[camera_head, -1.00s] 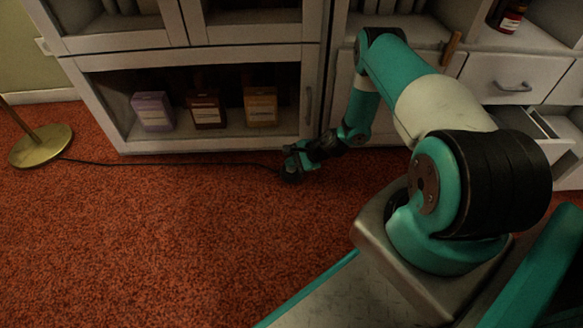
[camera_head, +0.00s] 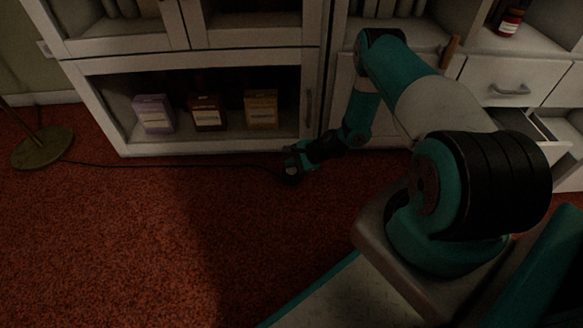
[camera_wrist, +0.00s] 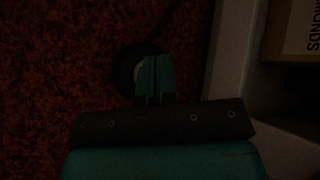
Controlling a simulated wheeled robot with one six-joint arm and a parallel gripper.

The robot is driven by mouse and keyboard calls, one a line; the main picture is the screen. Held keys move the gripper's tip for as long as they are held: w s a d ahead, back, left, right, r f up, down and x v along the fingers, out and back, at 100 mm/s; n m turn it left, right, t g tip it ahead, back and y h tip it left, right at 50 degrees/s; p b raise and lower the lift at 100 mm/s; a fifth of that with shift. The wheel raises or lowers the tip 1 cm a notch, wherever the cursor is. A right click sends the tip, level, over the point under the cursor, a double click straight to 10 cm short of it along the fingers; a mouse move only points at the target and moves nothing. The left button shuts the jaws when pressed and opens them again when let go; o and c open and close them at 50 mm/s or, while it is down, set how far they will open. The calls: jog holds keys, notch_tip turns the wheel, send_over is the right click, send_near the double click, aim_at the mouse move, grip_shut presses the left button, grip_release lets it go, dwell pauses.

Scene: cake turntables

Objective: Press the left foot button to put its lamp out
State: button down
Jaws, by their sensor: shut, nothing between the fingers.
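The foot button (camera_wrist: 123,68) is a dark round disc on the red carpet in the wrist view, with a cord leading off from it. My gripper (camera_wrist: 155,62) is shut and empty, with its teal fingertips over the button's right part, hiding some of it. In the head view, my gripper (camera_head: 293,160) points down at the dark button (camera_head: 291,177) in front of the cabinet. I cannot tell whether the tips still touch it. The lamp's round brass base (camera_head: 42,147) and pole stand at the far left; its head is out of view. The light there is dim.
A white cabinet (camera_head: 222,147) with several boxes behind its glass stands close behind the gripper. A drawer (camera_head: 520,125) is open at the right. The black cord (camera_head: 170,165) runs along the carpet from the lamp base. The carpet in front is clear.

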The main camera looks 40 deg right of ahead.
aim_at(292, 170)
notch_tip(292, 170, up, 6)
jog(key=p, duration=0.5)
dwell(0.4)
